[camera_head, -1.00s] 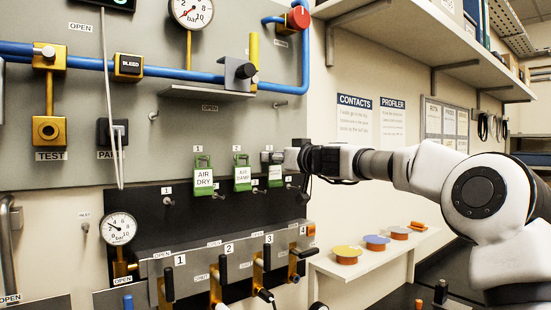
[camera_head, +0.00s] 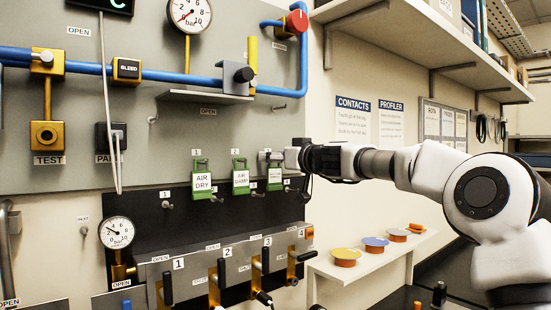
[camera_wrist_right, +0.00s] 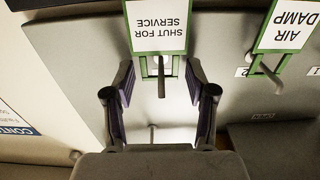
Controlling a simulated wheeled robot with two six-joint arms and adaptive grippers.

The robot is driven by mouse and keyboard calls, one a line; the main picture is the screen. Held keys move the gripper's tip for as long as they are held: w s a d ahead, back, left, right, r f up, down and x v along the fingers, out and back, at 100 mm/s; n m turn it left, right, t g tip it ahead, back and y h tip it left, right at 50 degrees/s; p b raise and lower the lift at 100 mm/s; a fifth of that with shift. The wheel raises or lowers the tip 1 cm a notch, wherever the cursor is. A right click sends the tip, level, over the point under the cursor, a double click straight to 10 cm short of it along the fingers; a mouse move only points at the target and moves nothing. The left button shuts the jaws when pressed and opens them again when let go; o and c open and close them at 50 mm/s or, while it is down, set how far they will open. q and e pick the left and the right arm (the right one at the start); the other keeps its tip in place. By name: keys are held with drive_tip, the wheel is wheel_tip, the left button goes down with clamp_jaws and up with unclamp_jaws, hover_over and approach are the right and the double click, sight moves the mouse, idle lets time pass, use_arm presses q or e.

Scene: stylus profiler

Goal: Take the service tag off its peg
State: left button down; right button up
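The service tag (camera_wrist_right: 158,28) is a white card in a green frame, reading "SHUT FOR SERVICE" upside down in the right wrist view. Its green loop hangs on a grey peg (camera_wrist_right: 161,80). In the head view the tag (camera_head: 274,180) is the rightmost of the row, small and partly hidden. My right gripper (camera_wrist_right: 159,85) is open, its two dark fingers on either side of the loop and peg, with gaps visible on both sides. In the head view the right gripper (camera_head: 276,158) is at the top of the tag. My left gripper is not in view.
The AIR DAMP tag (camera_head: 240,178) hangs close beside it, and the AIR DRY tag (camera_head: 202,182) is further left. Below are a black board with bare pegs and a row of valve handles (camera_head: 222,272). A shelf (camera_head: 425,45) overhangs my right arm.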

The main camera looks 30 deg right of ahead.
drive_tip(key=shift+c, duration=0.4)
drive_tip(key=shift+s, duration=0.2)
drive_tip(key=s+b, duration=0.1)
drive_tip(key=s, duration=0.3)
drive_tip(key=shift+s+d+b, duration=0.2)
drive_tip(key=shift+s+b, duration=0.15)
drive_tip(key=shift+w+r, duration=0.1)
drive_tip(key=shift+w, duration=0.05)
wheel_tip(320, 180, up, 10)
